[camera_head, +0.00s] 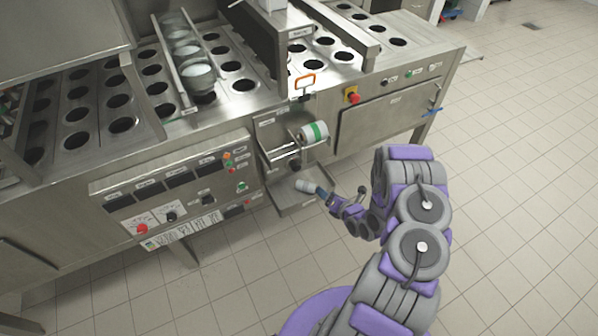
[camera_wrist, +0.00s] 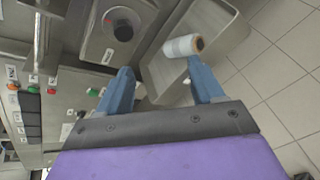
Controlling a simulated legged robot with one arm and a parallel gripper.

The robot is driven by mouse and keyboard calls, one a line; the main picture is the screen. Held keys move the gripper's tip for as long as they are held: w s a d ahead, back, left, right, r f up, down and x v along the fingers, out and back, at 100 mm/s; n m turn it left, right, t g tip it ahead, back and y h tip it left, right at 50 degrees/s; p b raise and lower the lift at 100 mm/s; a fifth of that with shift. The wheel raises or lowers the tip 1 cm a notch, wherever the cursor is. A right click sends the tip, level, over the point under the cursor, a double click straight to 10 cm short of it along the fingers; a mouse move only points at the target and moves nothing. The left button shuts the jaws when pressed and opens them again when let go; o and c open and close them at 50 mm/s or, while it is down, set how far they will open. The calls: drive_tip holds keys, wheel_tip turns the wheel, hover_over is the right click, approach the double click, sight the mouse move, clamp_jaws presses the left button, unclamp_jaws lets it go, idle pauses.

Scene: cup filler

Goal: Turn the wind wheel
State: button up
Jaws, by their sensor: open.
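In the head view a dark round part (camera_head: 294,164) shows below the roll unit. My gripper (camera_wrist: 160,70) is open and empty, its blue fingers apart and pointing toward the panel and tray. The knob lies beyond the left fingertip, not between the fingers. In the head view my gripper (camera_head: 326,192) is in front of the machine, low, beside the tray.
A white cylinder (camera_wrist: 183,46) lies over the steel tray (camera_wrist: 222,30), close beyond the right fingertip. A white and green roll (camera_head: 314,132) is mounted above. A control panel (camera_head: 180,190) with buttons is at left. A red emergency button (camera_head: 352,96) is at right. Tiled floor is clear.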

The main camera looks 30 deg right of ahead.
drive_tip(key=s+a+t, duration=0.2)
drive_tip(key=a+t, duration=0.1)
drive_tip(key=a, duration=0.1)
drive_tip(key=n+t, duration=0.1)
approach(298, 169)
drive_tip(key=shift+h, duration=0.3)
drive_tip(key=w, duration=0.7)
drive_tip(key=shift+w+a+f+b, duration=0.1)
drive_tip(key=shift+w+a+b, duration=0.15)
drive_tip(key=shift+b, duration=0.15)
drive_tip(key=shift+w+a, duration=0.15)
drive_tip(key=shift+w, duration=0.75)
drive_tip(key=shift+d, duration=0.2)
drive_tip(key=shift+c, duration=0.2)
drive_tip(key=shift+a, duration=0.1)
drive_tip(key=c, duration=1)
drive_tip(key=shift+f+m, duration=0.1)
drive_tip(key=shift+m, duration=0.3)
